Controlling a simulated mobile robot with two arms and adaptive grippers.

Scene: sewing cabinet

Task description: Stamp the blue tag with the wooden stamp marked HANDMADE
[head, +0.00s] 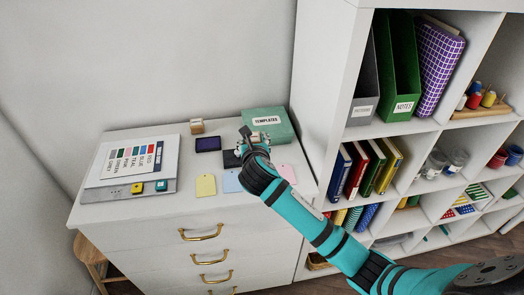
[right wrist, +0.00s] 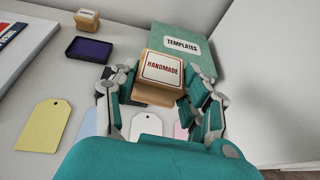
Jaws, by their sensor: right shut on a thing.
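My right gripper (head: 254,143) is shut on the wooden stamp marked HANDMADE (right wrist: 162,72). It holds the stamp between its fingers over the cabinet top, with the label facing the wrist camera. The blue tag (head: 232,181) lies flat on the cabinet top near the front edge, just left of my right gripper and forearm. In the right wrist view the blue tag (right wrist: 88,123) is mostly hidden behind the gripper's left finger. Whether the stamp touches anything below is hidden. My left gripper is not in view.
A yellow tag (head: 205,185) lies left of the blue one; a white tag (right wrist: 146,126) and a pink tag (head: 287,174) lie right. Behind are a purple ink pad (head: 208,144), a dark pad (head: 231,159), another stamp (head: 197,126) and the TEMPLATES box (head: 280,128).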

